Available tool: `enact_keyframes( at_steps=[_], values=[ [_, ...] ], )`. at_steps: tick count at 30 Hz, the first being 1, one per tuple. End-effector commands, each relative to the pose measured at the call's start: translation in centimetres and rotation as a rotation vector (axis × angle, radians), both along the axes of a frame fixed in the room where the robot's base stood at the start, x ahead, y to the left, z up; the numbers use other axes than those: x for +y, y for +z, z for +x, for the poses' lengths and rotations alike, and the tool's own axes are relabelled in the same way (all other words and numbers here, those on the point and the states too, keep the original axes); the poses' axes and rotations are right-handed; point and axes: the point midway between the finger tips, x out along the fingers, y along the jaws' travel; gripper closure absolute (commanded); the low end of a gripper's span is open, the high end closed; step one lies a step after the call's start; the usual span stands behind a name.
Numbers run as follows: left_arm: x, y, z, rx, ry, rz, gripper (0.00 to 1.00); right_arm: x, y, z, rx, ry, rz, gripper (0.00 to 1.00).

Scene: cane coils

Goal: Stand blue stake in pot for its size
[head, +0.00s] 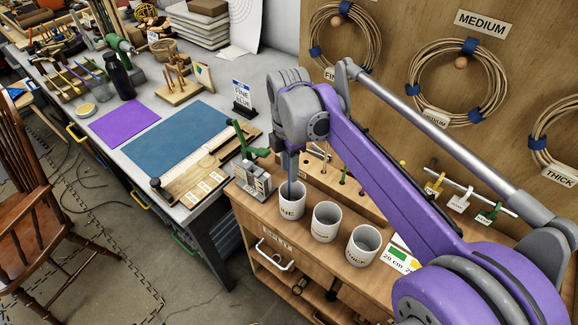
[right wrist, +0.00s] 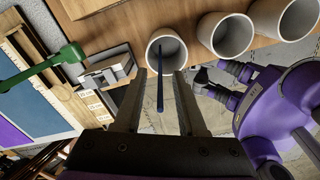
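The blue stake (head: 291,188) stands in the leftmost white pot (head: 292,206), whose partly readable label seems to say FINE. It looks nearly upright, and its upper part is hidden by my right gripper (head: 287,152) in the head view. In the right wrist view the stake (right wrist: 160,76) rises from the pot (right wrist: 166,42) between the two fingers of my right gripper (right wrist: 160,105), with a gap on each side. Two more white pots, a middle one (head: 326,222) and a right one (head: 363,245), look empty. My left gripper does not show in the head view.
A sign (head: 242,95) reads FINE = BLUE. Cane coils (head: 457,84) hang on the back board.

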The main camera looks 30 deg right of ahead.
Motion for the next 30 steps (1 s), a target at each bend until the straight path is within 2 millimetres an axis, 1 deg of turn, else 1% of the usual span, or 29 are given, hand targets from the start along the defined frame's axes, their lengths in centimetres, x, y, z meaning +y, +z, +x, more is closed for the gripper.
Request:
enact_keyframes(
  at_steps=[2, 5, 12, 16, 21, 30],
  values=[
    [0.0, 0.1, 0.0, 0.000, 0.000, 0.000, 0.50, 0.0, 0.8, 0.0, 0.000, 0.000, 0.000, 0.60],
    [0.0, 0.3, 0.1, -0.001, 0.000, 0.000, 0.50, 0.0, 2.4, 0.0, 0.000, 0.000, 0.000, 0.60],
    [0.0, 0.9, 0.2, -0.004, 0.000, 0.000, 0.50, 0.0, 7.4, 0.0, 0.000, 0.000, 0.000, 0.60],
    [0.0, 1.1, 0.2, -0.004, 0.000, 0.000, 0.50, 0.0, 9.3, 0.0, 0.000, 0.000, 0.000, 0.60],
    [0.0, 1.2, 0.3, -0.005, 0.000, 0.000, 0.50, 0.0, 10.5, 0.0, 0.000, 0.000, 0.000, 0.60],
    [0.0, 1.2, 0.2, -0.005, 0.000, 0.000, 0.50, 0.0, 10.6, 0.0, 0.000, 0.000, 0.000, 0.60]
  ],
)
